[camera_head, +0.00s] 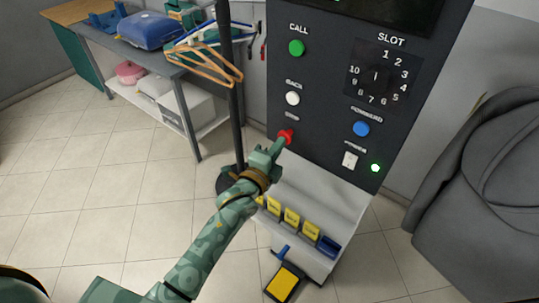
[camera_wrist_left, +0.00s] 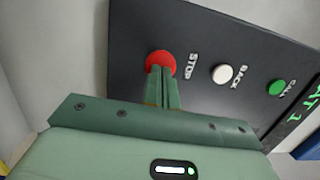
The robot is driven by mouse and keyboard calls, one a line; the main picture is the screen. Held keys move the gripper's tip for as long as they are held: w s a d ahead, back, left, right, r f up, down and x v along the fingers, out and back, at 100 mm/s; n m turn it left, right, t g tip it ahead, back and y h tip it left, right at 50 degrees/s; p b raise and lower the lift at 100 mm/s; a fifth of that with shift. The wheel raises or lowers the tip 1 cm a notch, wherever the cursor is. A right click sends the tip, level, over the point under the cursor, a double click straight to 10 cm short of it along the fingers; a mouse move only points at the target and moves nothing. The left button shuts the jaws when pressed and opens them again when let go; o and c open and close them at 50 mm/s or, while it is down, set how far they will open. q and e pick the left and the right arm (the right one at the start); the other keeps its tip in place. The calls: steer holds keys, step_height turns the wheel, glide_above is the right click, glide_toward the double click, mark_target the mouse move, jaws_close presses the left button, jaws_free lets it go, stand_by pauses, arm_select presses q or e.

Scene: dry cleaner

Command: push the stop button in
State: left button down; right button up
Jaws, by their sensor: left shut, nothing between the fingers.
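The red stop button (camera_head: 287,134) is on the dark control panel (camera_head: 330,110), below the white BACK button. My left gripper (camera_head: 279,143) is shut and empty, with its fingertips at the button and covering part of it. In the left wrist view the red button (camera_wrist_left: 160,62) shows just beyond the closed fingertips (camera_wrist_left: 163,72), beside the STOP label. The tips seem to touch it or nearly so; I cannot tell how far the button is pressed. My right gripper is not in view.
The panel also has a green CALL button (camera_head: 296,47), a white BACK button (camera_head: 292,98), a blue FORWARD button (camera_head: 361,129) and a slot dial (camera_head: 376,76). Orange hangers (camera_head: 205,64) hang by a black pole at left. A dark garment (camera_head: 480,190) is at right.

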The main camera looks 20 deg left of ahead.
arm_select(q)
steer(key=s+a, duration=0.3)
steer(key=s, duration=1.3)
steer(key=shift+f+p, duration=0.2)
steer(key=shift+p, duration=0.2)
